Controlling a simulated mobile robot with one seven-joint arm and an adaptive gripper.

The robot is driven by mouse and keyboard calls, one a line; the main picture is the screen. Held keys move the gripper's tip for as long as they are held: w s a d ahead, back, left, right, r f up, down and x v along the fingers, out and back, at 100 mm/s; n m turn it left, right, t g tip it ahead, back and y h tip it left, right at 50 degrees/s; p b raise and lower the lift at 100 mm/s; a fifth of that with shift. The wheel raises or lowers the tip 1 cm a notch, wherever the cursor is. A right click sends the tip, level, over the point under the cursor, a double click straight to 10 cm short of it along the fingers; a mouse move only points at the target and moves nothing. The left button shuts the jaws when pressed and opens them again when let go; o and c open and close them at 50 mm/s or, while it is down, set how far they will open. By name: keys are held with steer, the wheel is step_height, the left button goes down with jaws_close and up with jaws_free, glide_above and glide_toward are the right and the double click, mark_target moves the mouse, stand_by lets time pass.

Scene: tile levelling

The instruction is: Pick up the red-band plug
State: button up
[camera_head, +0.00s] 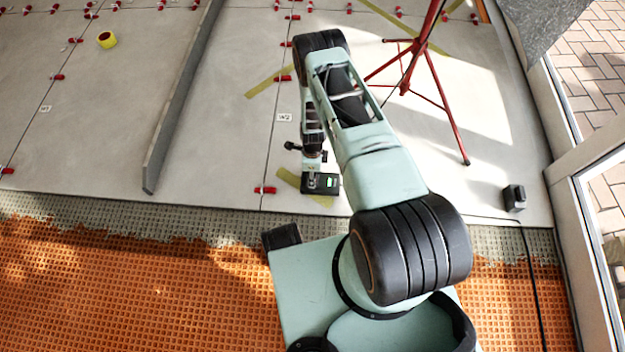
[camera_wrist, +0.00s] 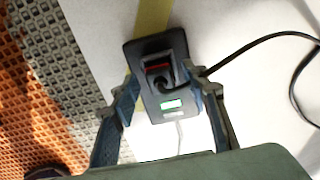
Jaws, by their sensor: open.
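The red-band plug (camera_wrist: 158,69) shows in the wrist view as a dark plug with a red stripe, at the upper part of a black box (camera_wrist: 172,48). A black cable (camera_wrist: 262,42) runs from near it to the right. My gripper (camera_wrist: 164,90) is open, one finger on each side of the box's lower part as seen. I cannot tell how far above it the fingertips are. In the head view the box (camera_head: 331,185) lies on the tile with my gripper (camera_head: 312,170) over it; the plug cannot be made out there.
The box has a lit green display (camera_wrist: 172,104). A red tripod (camera_head: 455,130) stands behind right, and a small black block (camera_head: 514,197) sits at the right. A long straightedge (camera_head: 178,105) stands at left. Red levelling clips (camera_head: 265,190) line the tile joints. Orange matting (camera_head: 130,280) covers the front.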

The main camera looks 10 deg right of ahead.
steer(key=shift+f, duration=0.6)
steer(key=shift+r, duration=0.1)
steer(key=shift+c, duration=0.6)
jaws_close()
steer(key=shift+r, duration=0.15)
